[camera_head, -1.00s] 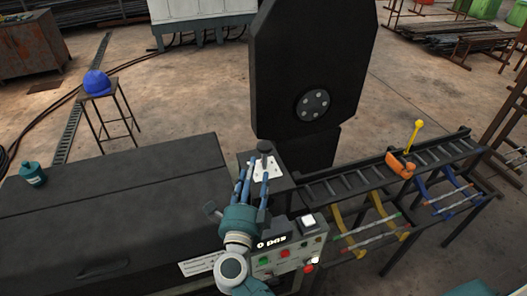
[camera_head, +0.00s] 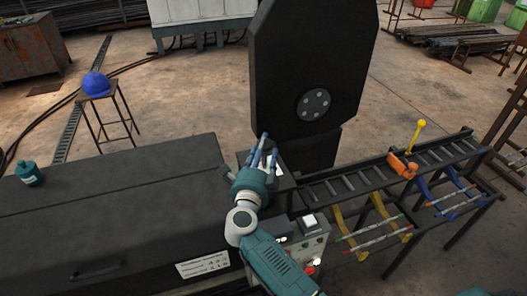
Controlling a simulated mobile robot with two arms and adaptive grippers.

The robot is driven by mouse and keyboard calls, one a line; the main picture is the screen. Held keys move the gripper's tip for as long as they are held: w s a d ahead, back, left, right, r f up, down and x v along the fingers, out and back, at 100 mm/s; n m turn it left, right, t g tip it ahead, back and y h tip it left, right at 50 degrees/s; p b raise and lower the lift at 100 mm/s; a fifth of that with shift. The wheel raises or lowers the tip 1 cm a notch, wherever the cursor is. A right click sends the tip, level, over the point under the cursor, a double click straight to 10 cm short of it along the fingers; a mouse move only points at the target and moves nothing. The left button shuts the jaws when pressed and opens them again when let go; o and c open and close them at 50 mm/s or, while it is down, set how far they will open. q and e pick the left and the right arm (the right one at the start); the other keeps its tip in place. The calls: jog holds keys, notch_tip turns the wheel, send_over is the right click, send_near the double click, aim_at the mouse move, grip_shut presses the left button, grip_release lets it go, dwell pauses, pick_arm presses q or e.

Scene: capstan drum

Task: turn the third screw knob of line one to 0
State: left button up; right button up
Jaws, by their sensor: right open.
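My right gripper (camera_head: 262,152) is in the middle of the view, with its blue fingers apart and nothing seen between them. It is over the small dark box (camera_head: 285,184) beside the tall black drum plate (camera_head: 312,65). The gripper hides most of the white plate and the lever on that box. I cannot tell whether the fingers touch the lever. The control panel (camera_head: 312,243) stands below, with a white button, a green one and red ones. My right forearm covers its left part and the display. I cannot make out a numbered screw knob. My left gripper is not in view.
A roller rack (camera_head: 400,165) with an orange clamp (camera_head: 403,166) runs to the right. A stool (camera_head: 108,108) holds a blue helmet (camera_head: 96,84).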

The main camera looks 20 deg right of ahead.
jog(key=shift+c, duration=0.3)
